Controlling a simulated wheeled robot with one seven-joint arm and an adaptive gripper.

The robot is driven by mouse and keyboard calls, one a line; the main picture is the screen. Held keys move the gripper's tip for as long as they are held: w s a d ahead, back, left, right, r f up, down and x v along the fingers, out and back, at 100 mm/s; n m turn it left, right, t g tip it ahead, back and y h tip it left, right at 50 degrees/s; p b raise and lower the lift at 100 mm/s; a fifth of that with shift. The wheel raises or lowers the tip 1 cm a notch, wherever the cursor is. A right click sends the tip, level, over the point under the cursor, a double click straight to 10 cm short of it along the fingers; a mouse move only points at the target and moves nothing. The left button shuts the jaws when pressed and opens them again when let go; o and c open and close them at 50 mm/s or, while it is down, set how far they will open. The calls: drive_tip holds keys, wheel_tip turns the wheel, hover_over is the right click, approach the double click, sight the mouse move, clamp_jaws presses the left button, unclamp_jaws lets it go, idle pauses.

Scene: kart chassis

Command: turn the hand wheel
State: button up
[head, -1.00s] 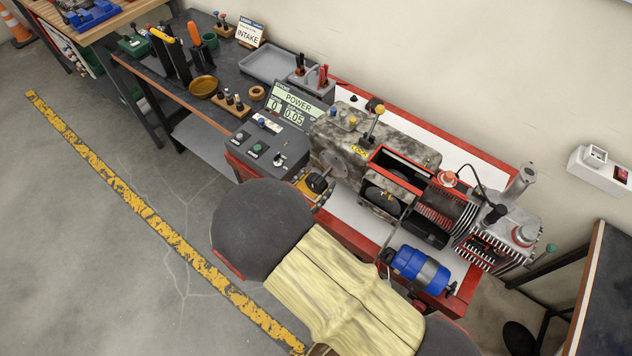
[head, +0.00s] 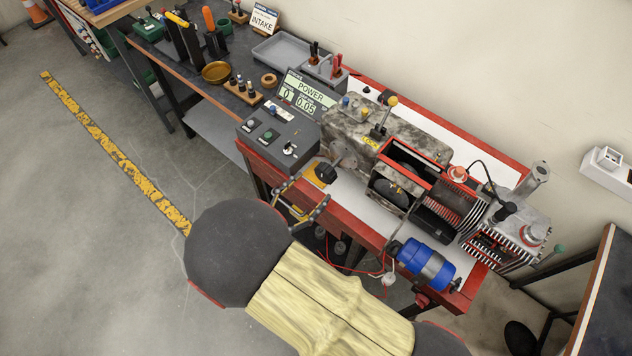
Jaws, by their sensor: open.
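The grey machine housing (head: 372,134) stands on the red-edged bench. A grey round part with a shaft (head: 344,160) is on its left end, with a black knob (head: 326,173) in front; this looks like the hand wheel, but its rim is too small to make out clearly. My gripper (head: 307,192) is open, its two dark fingers with yellow marks spread at the bench's front edge. It is just in front of the black knob and appears apart from it. A yellow piece (head: 317,180) lies beside the knob. My arm hides part of the bench front.
A control box (head: 277,137) with a POWER display (head: 308,92) stands left of the housing. A finned engine (head: 505,240) and a blue cylinder (head: 425,263) are to the right. Floor at left is clear.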

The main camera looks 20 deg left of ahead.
sight(322, 178)
drive_tip(key=shift+s+r+p, duration=0.1)
drive_tip(key=shift+s+p, duration=0.05)
drive_tip(key=shift+p, duration=0.2)
drive_tip(key=shift+a+r+n+p, duration=0.15)
drive_tip(key=shift+n+p, duration=0.25)
drive_tip(key=shift+p, duration=0.4)
drive_tip(key=n+p, duration=0.1)
drive_tip(key=p, duration=0.2)
drive_tip(key=n+p, duration=0.2)
drive_tip(key=p, duration=0.1)
drive_tip(key=shift+w+d, duration=0.2)
drive_tip(key=x, duration=0.6)
drive_tip(key=shift+w, duration=0.3)
drive_tip(key=c, duration=1.1)
